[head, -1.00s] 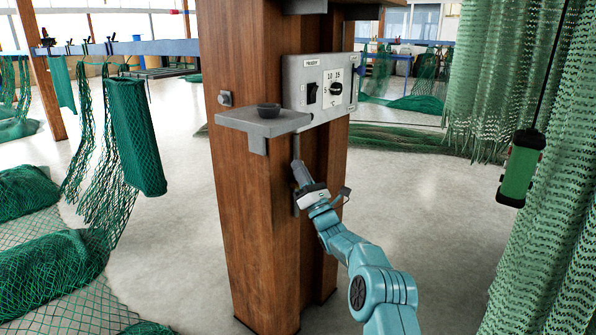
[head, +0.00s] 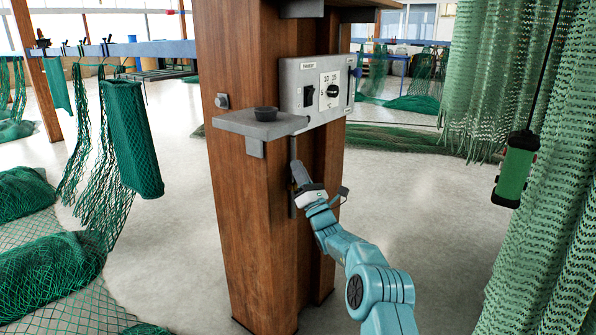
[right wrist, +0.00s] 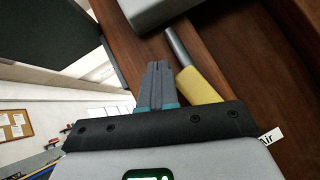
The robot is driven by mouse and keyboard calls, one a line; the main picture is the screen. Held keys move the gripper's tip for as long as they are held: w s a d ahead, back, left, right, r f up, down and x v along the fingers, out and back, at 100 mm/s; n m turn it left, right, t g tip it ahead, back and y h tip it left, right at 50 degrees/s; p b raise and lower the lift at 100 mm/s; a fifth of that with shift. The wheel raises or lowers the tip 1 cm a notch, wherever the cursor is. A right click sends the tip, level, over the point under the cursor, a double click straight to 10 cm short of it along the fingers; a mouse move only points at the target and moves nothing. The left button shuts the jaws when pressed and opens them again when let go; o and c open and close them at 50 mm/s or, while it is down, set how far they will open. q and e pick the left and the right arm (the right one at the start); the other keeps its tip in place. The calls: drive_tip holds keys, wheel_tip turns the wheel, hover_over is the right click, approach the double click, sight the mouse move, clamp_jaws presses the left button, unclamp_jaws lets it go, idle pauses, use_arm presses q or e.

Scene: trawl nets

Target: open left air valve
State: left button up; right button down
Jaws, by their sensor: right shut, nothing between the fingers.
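My right gripper (head: 295,163) is shut and empty, pointing up along the front of the wooden post, just below the grey control box. In the right wrist view its closed fingers (right wrist: 156,82) are beside a yellow sleeve (right wrist: 200,86) on a grey rod, to the left of it with a small gap in the picture. This looks like a valve handle on the post. A white label reading "Air" (right wrist: 271,135) is partly visible below it. The handle is hidden in the head view, so I cannot tell whether it is touched. My left gripper is not in view.
The wooden post (head: 240,200) carries a heater box (head: 318,92) with a switch and dial, and a small grey shelf (head: 270,123) with a black cup. Green nets (head: 545,120) hang at right. A green-black pendant (head: 516,168) hangs there. Floor right of the post is clear.

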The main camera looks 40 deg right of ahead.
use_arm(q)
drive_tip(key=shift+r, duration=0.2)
use_arm(e)
drive_tip(key=shift+d+r+m+g+h, duration=0.1)
drive_tip(key=shift+d+m+g+h, duration=0.2)
drive_tip(key=shift+m+h, duration=0.35)
idle(0.7)
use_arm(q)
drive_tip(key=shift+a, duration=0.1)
use_arm(e)
drive_tip(key=shift+a, duration=0.2)
